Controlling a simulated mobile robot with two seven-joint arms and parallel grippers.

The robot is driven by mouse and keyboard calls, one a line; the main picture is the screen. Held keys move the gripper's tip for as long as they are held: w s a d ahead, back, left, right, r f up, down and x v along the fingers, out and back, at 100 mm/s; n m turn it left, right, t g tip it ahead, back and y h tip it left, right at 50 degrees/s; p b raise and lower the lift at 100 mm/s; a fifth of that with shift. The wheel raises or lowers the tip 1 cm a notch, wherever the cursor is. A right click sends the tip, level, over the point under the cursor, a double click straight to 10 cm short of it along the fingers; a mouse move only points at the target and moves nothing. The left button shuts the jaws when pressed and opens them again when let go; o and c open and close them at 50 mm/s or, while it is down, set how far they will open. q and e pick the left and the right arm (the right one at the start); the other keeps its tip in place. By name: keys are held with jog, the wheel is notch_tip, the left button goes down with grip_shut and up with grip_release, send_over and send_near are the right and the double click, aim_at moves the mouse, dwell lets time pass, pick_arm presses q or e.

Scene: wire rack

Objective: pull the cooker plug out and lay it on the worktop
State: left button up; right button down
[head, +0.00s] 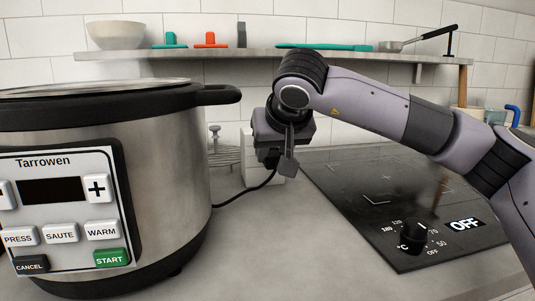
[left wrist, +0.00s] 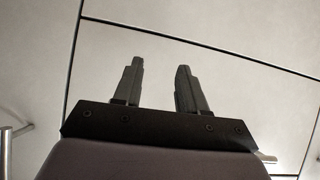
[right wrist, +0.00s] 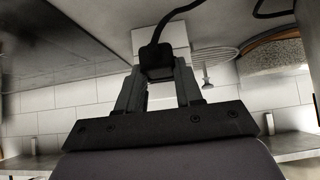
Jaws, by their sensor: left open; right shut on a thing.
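The cooker (head: 160,165) is a large steel and black pot with a control panel, at the left of the head view. Its black cord (head: 250,191) runs over the worktop (head: 260,235) to the black plug (right wrist: 157,62). My right gripper (right wrist: 157,80) is shut on the plug, with a finger on each side of it. A white block (right wrist: 160,37), seemingly the socket, stands right behind the plug; I cannot tell whether the plug is still in it. In the head view my right gripper (head: 278,160) partly hides the block. My left gripper (left wrist: 155,85) is open and empty before a pale panelled surface.
A black hob (head: 400,200) with a knob and an OFF display lies on the right. A round wire rack (head: 223,155) is behind the cooker. A shelf (head: 270,55) with a bowl and utensils runs above. Bare worktop lies between cooker and hob.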

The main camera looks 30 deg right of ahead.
jog(key=shift+s+a, duration=0.15)
jog(key=shift+s, duration=0.35)
jog(key=shift+s+a+b, duration=0.2)
jog(key=shift+s+b, duration=0.3)
jog(key=shift+s, duration=0.45)
jog(key=shift+s+d, duration=0.1)
jog(key=shift+s+a+b, duration=0.15)
jog(key=shift+s+b, duration=0.15)
jog(key=shift+s, duration=0.5)
jog(key=shift+s+a+b, duration=0.15)
jog(key=shift+s+b, duration=0.15)
jog(key=shift+s, duration=0.5)
